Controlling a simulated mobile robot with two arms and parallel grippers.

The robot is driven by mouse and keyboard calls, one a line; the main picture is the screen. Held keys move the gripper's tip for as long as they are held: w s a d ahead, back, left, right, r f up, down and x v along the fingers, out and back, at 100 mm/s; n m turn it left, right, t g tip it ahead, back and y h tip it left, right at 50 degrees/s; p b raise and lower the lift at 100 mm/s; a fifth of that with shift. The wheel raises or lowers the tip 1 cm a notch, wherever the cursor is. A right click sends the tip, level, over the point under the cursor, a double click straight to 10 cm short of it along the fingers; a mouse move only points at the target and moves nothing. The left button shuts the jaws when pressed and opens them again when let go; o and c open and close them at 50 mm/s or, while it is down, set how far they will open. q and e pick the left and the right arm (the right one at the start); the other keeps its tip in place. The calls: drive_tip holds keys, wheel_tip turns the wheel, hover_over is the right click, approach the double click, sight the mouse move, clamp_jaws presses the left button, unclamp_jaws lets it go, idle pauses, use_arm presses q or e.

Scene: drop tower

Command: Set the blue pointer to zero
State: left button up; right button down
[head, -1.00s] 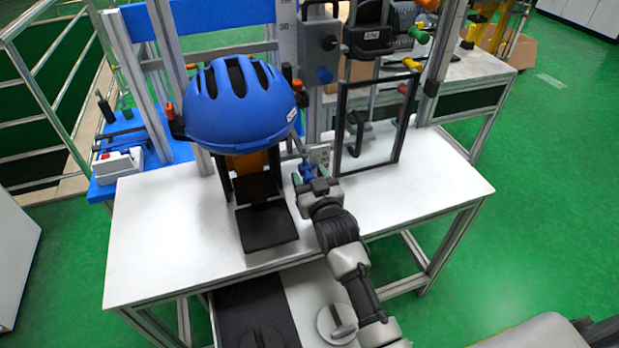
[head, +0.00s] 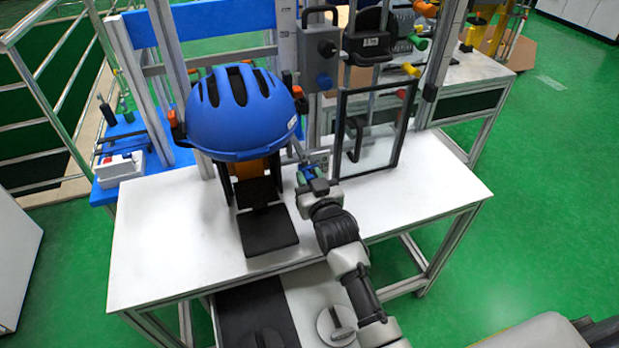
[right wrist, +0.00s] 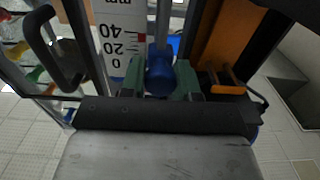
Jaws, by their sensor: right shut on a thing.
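The blue pointer (right wrist: 160,76) sits between the green fingertips of my right gripper (right wrist: 161,84) in the right wrist view. The gripper is shut on it. The white scale (right wrist: 124,35) stands just left of the pointer, with 40, 20 and 0 readable. The pointer appears near the low end of the scale, beside the 20 and 0 marks; its exact reading cannot be told. In the head view my right gripper (head: 309,180) is at the tower's foot, right of the blue helmet, with a little blue showing at its tips. My left gripper is not in view.
The blue helmet (head: 241,112) hangs above a black stand (head: 270,230) on the white table (head: 160,245). A framed clear panel (head: 375,130) stands right of my gripper. A grey control box (head: 321,58) is above it. The table's front right is clear.

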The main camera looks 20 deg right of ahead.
drive_tip(key=shift+r+p, duration=0.3)
drive_tip(key=shift+r, duration=0.45)
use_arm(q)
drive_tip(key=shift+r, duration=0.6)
use_arm(e)
drive_tip(key=c, duration=0.8)
unclamp_jaws()
drive_tip(key=shift+c, duration=0.2)
drive_tip(key=shift+f, duration=0.1)
drive_tip(key=shift+s, duration=0.25)
drive_tip(key=s, duration=1)
drive_tip(key=shift+s+d, duration=0.15)
drive_tip(key=shift+d, duration=0.05)
